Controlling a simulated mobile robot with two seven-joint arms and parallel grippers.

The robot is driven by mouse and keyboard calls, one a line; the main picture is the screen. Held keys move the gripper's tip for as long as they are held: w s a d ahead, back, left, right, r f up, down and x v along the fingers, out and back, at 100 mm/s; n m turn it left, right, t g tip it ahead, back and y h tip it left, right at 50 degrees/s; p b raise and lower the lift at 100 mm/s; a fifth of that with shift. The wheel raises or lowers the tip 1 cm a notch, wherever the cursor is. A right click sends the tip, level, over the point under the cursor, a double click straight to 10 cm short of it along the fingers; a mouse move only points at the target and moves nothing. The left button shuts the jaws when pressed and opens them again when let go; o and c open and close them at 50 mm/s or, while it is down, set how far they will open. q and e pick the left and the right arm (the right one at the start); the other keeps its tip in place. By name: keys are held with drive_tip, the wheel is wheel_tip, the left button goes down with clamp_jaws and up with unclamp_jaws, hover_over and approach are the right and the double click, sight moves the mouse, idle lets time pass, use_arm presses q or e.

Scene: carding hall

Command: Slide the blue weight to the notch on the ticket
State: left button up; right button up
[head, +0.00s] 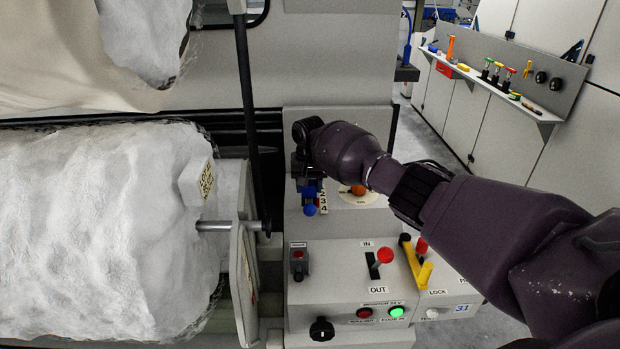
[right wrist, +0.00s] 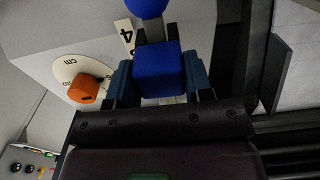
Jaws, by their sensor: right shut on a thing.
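My right gripper (head: 306,188) reaches down beside a numbered scale plate (head: 323,199). It is shut on the blue weight (right wrist: 158,68), a block on a bar, with one finger on each side. A blue ball (head: 310,210) sits at the bar's end; it also shows in the right wrist view (right wrist: 148,8). The figures 2, 3 and 4 show on the plate; in the right wrist view only the 4 is clear. The weight's exact notch is hidden by my gripper. A cream ticket (head: 206,180) with dark print is on the white roll; its text is too small to read surely.
An orange knob (right wrist: 83,89) on a round dial stands close beside my right gripper. In front are a red-knobbed lever (head: 384,256), a yellow lock handle (head: 424,274) and a lit green button (head: 397,311). A dark upright rod (head: 247,110) stands to the left.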

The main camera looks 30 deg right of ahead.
sight(309, 183)
drive_tip(key=shift+a+f, duration=0.1)
drive_tip(key=shift+a, duration=0.05)
use_arm(q)
drive_tip(key=shift+w+r, duration=0.4)
use_arm(e)
drive_tip(key=shift+s+f, duration=0.2)
drive_tip(key=shift+f, duration=0.05)
drive_tip(key=o, duration=1.3)
drive_tip(key=shift+r, duration=0.1)
use_arm(q)
drive_tip(key=shift+s, duration=0.1)
use_arm(e)
drive_tip(key=shift+w+r, duration=0.1)
drive_tip(key=shift+r, duration=0.1)
wheel_tip(309, 183, up, 9)
drive_tip(key=shift+f, duration=0.1)
drive_tip(key=shift+r, duration=0.85)
use_arm(q)
drive_tip(key=shift+r, duration=0.3)
